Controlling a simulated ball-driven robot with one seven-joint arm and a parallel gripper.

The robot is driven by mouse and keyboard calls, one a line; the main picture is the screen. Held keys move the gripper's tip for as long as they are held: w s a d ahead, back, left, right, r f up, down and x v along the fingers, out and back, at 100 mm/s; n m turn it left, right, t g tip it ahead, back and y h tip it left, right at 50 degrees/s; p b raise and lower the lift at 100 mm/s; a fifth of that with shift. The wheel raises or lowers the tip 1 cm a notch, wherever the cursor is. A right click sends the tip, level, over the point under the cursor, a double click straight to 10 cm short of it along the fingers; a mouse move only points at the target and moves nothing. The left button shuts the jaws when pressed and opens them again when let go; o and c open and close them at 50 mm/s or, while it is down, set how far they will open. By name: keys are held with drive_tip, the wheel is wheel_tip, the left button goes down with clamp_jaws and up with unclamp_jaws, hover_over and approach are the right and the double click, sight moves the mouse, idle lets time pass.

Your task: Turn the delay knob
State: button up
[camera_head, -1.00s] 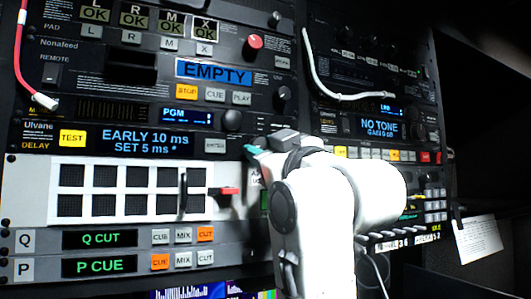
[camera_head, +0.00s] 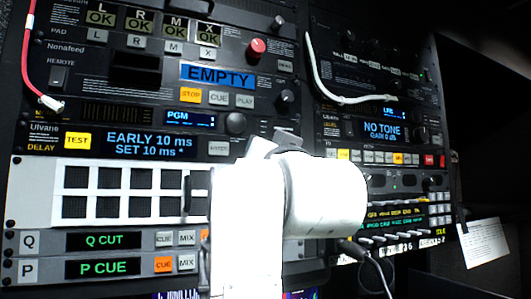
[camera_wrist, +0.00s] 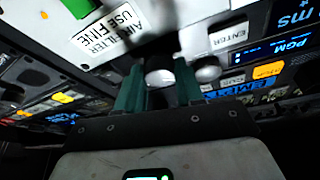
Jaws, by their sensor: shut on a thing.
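The delay unit (camera_head: 14,146) is the black panel marked Ulvane DELAY in the head view. Its display (camera_head: 148,145) reads EARLY 10 ms, SET 5 ms with a star. A yellow TEST button (camera_head: 77,140) is at its left and an ENTER button (camera_head: 219,148) at its right. The delay knob is hidden behind my arm there. In the wrist view the round, shiny knob (camera_wrist: 159,72) sits between the two green fingers of my gripper (camera_wrist: 159,86), which is shut on it. The ENTER button (camera_wrist: 229,36) shows beside it.
A white perforated filter panel (camera_head: 28,205) lies below the delay unit. Another knob (camera_head: 236,123) is just above, by the PGM display (camera_head: 189,118); a round knob (camera_wrist: 208,71) also shows close to my right finger in the wrist view. White and red cables hang nearby.

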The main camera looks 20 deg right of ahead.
drive_tip(key=shift+m, duration=0.3)
drive_tip(key=o, duration=1)
drive_tip(key=shift+o, duration=0.2)
drive_tip(key=b+v, duration=0.4)
drive_tip(key=v, duration=0.6)
drive_tip(key=shift+s+a, duration=0.15)
drive_tip(key=shift+s, duration=0.25)
drive_tip(key=shift+f, duration=0.15)
